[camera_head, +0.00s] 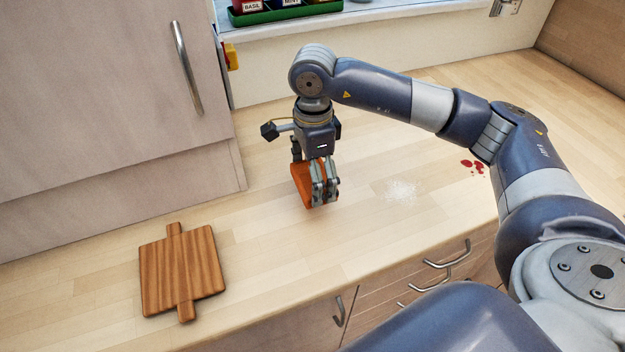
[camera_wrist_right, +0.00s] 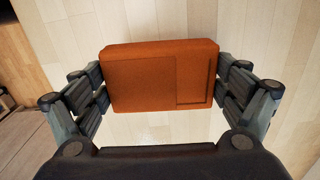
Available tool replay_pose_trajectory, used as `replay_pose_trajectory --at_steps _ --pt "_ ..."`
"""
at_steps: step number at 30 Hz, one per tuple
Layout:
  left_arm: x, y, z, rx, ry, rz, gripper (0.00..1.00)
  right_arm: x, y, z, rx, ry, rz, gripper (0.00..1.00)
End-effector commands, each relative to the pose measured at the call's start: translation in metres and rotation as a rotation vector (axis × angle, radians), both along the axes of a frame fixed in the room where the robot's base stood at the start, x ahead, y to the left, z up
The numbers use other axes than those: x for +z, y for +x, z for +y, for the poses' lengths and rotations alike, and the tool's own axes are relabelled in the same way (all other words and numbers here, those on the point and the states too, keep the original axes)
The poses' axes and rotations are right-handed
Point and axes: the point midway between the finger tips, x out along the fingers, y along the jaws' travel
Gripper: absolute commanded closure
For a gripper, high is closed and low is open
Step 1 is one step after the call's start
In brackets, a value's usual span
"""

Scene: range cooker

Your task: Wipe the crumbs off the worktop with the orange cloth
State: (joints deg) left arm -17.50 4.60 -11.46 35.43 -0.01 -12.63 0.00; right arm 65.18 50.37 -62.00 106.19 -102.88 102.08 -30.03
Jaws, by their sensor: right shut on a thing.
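The orange cloth (camera_head: 301,186) is a folded block in my right gripper (camera_head: 317,190), over the worktop (camera_head: 290,240). The right wrist view shows the cloth (camera_wrist_right: 150,80) gripped at both ends between the fingers of the right gripper (camera_wrist_right: 162,90). I cannot tell whether its underside touches the worktop. A patch of pale, white crumbs (camera_head: 403,190) lies on the worktop a little to the right of the gripper. My left gripper is not in view.
A wooden board (camera_head: 181,270) lies at the front left. Red spots (camera_head: 473,166) mark the worktop beyond the crumbs, beside my right arm. A cabinet (camera_head: 110,90) stands at the left. A green tray (camera_head: 285,12) of jars sits on the sill. Drawers (camera_head: 440,270) are below the front edge.

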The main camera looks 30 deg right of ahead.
Motion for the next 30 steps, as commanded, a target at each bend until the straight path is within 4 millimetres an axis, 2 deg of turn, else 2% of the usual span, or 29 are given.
replay_pose_trajectory --at_steps 3,9,25,30 --pt "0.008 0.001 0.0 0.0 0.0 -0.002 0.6 0.014 0.001 -0.001 -0.003 0.0 -0.001 0.31" --pt "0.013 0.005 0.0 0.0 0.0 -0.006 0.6 0.024 0.0 -0.002 -0.004 0.0 0.001 0.31" --pt "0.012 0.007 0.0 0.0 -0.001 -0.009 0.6 0.024 0.0 -0.002 -0.003 0.0 0.001 0.31" --pt "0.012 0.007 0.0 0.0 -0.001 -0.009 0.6 0.023 -0.006 0.004 0.117 0.0 -0.001 0.31"
